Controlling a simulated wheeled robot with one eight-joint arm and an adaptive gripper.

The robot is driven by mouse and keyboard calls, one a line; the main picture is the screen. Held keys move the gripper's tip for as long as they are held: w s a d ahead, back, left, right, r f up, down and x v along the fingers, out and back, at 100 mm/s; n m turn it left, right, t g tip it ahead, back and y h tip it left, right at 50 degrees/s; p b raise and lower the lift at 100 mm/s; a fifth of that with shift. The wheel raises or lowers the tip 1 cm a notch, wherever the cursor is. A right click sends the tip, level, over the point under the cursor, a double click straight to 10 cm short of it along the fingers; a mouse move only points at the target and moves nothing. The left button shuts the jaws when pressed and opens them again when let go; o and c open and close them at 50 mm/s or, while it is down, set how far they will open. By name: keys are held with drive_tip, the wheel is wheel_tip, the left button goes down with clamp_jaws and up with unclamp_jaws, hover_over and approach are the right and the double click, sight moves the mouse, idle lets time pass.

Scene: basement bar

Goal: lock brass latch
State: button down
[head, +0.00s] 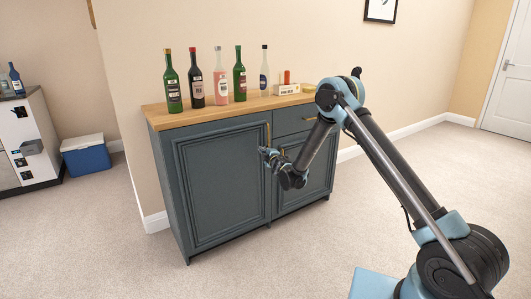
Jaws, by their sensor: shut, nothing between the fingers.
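A dark blue-grey cabinet (222,180) with a wooden top stands against the wall in the middle of the head view. A narrow upright brass-coloured fitting (268,132) shows at the upper right edge of its left door. Another small brass-coloured piece (282,152) shows just right of my gripper, partly hidden by it. I cannot tell which of these is the latch. My gripper (265,153) is shut and empty in front of the cabinet, near the line between the two doors. I cannot tell whether it touches the cabinet. The doors look closed.
Several bottles (238,75) and a small white box (289,89) stand on the cabinet top. A blue cooler (86,157) and a white unit (32,140) stand at the far left. The carpet (110,240) in front is clear.

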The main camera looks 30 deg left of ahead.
drive_tip(key=v, duration=1)
drive_tip(key=shift+d, duration=0.3)
